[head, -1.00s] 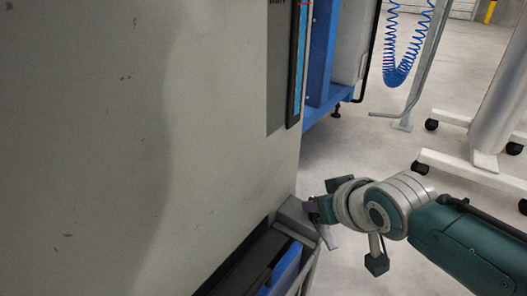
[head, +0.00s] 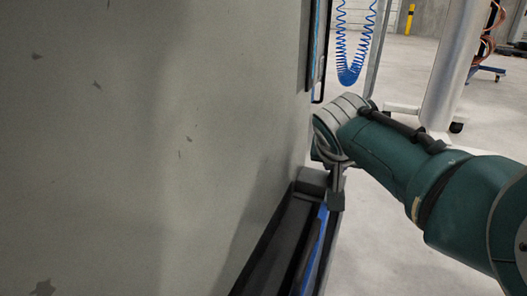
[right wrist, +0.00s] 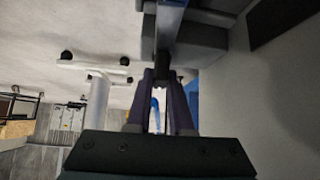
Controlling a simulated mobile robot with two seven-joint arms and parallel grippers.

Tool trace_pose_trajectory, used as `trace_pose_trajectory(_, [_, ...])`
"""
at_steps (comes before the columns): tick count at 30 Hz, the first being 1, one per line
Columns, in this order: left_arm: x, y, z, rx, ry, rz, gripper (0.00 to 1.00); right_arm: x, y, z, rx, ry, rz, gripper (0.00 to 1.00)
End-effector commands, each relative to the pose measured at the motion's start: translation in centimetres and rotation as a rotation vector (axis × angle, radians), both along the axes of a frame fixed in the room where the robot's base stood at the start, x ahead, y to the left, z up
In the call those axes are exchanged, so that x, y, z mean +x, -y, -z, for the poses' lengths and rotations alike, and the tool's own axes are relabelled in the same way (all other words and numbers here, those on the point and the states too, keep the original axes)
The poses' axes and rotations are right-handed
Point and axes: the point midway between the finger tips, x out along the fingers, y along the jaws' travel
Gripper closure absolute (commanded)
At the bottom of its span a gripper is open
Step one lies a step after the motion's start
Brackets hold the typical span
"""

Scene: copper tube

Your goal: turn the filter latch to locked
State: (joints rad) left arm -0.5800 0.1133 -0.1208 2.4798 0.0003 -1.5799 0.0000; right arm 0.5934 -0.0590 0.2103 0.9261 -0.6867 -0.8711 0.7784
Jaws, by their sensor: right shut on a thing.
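My right gripper (right wrist: 162,82) is in the right wrist view, with its two purple-grey fingers drawn in on a small dark piece (right wrist: 162,70). This piece looks like the filter latch's handle; it sits at the end of a grey bar (right wrist: 168,32). Whether the latch stands at locked cannot be read. In the head view my green and grey right arm reaches in from the right to the edge of the large grey cabinet (head: 190,130). My left gripper is in neither current view.
A dark and blue ledge (head: 283,240) runs along the cabinet's foot. A blue coiled hose (head: 350,70) hangs behind my right arm. A white wheeled stand (head: 455,65) is farther back. Bare concrete floor (head: 385,255) lies right of the ledge.

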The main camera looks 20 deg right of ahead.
Motion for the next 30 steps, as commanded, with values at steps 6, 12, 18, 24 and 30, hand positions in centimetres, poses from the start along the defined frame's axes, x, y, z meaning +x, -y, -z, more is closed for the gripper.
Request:
trace_pose_trajectory(6, [0.01, 0.02, 1.26, 0.000, 0.000, 0.000, 0.50, -0.03, -0.03, 0.28, 0.003, -0.001, 0.072, 1.00])
trace_pose_trajectory(12, [0.02, -0.03, 1.45, 0.001, 0.000, 0.001, 0.50, -0.11, 0.05, 0.22, 0.002, -0.004, 0.096, 1.00])
trace_pose_trajectory(18, [0.01, -0.18, 1.44, 0.007, 0.001, 0.004, 0.50, -0.15, 0.09, 0.21, 0.002, -0.005, 0.099, 1.00])
trace_pose_trajectory(24, [0.01, -0.29, 1.45, 0.011, 0.001, 0.006, 0.50, -0.17, 0.12, 0.24, 0.002, -0.005, 0.099, 0.74])
trace_pose_trajectory(30, [0.02, -0.31, 1.43, 0.011, 0.001, 0.006, 0.50, -0.11, 0.11, 0.16, 0.001, -0.003, 0.098, 0.52])
